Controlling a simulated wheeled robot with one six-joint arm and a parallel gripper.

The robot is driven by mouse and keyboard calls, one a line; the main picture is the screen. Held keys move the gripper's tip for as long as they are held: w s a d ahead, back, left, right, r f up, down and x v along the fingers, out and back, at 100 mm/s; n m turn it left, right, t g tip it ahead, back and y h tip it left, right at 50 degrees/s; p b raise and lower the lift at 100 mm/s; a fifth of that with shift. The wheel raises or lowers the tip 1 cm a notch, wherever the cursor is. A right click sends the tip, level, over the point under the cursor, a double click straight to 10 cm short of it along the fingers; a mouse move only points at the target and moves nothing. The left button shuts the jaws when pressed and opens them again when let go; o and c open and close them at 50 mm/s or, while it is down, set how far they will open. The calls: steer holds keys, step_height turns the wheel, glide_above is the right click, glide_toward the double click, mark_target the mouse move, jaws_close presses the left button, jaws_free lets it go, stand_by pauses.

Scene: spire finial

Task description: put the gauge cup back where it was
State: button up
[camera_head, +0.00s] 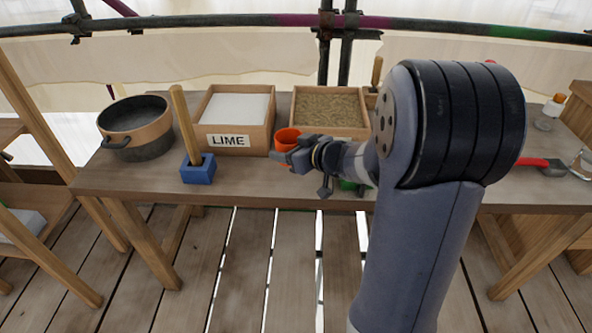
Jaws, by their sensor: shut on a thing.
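The gauge cup, an orange-red cup (287,138), is at the middle of the bench, in front of the gap between the lime box and the sand box. My gripper (282,157) reaches in from the right and is shut on the cup. The cup looks upright. My gripper and wrist hide its lower part, so I cannot tell whether it touches the bench.
A box marked LIME (237,143), a sand box (331,130) and a dark-lined pot (136,145) stand along the wooden bench (240,182). A blue block (198,170) with an upright wooden handle stands in front. A red-handled tool (537,163) lies at right. My arm hides the bench's right middle.

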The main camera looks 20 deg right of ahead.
mark_target(292, 180)
step_height(292, 180, down, 7)
steer(key=b, duration=0.3)
steer(key=shift+f, duration=0.2)
steer(key=o, duration=1)
steer(key=shift+c, duration=0.2)
steer(key=shift+r, duration=0.25)
steer(key=shift+s+d+r, duration=0.15)
steer(key=shift+s+d, duration=0.05)
steer(key=shift+d, duration=0.05)
steer(key=p+v, duration=0.3)
steer(key=v, duration=0.8)
steer(key=shift+p, duration=0.35)
